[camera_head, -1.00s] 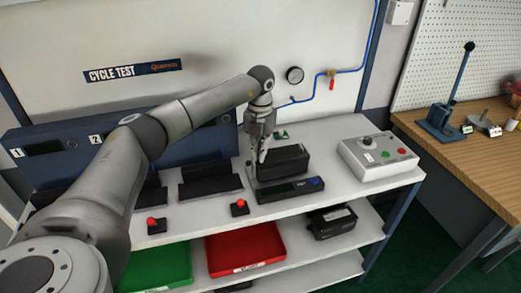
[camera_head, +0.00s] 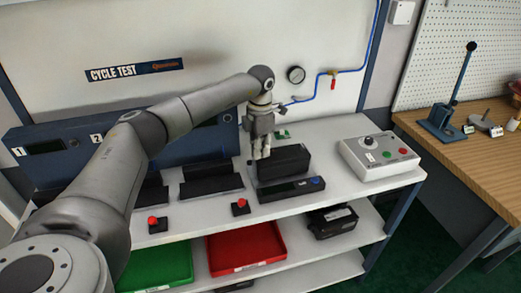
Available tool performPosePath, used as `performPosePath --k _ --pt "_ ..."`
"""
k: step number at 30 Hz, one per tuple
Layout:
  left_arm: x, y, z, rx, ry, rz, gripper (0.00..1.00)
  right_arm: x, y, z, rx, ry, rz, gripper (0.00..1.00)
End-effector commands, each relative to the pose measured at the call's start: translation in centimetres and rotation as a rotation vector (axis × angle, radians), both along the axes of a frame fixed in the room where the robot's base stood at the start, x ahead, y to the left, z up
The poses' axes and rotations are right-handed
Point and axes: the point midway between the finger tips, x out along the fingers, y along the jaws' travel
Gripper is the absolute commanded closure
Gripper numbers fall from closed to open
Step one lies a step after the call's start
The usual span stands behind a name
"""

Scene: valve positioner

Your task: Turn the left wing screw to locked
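My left gripper (camera_head: 261,153) points down over the left end of a black device (camera_head: 284,162) on the white bench, behind a flat dark unit with a blue button (camera_head: 291,190). Its fingers look close together, but the view is too small to tell whether they are open or shut, or whether they touch anything. I cannot make out a wing screw; the gripper covers the device's left end. My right gripper is not in view.
A grey control box (camera_head: 379,157) with a black knob stands at the bench's right. Two red buttons (camera_head: 240,206) sit near the front edge. Black cradles (camera_head: 210,181) lie left of the gripper. A red tray (camera_head: 245,247) and a green tray (camera_head: 157,268) are on the shelf below.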

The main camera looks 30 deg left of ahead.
Motion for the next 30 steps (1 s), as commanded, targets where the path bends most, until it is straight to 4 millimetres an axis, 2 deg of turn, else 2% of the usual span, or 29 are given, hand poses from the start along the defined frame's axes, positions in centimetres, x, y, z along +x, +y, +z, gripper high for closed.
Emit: performPosePath --k 10,26,27,30 --pt "0.08 0.07 0.09 0.0 -0.002 -0.133 1.0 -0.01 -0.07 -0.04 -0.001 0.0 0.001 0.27" --pt "0.1 0.08 0.12 0.0 -0.003 -0.154 1.0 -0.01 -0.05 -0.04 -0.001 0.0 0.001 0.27" --pt "0.1 0.08 0.12 0.0 -0.003 -0.154 0.91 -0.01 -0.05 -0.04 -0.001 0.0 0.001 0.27" --pt "0.09 0.07 0.1 0.0 -0.003 -0.154 0.78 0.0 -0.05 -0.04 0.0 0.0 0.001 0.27"
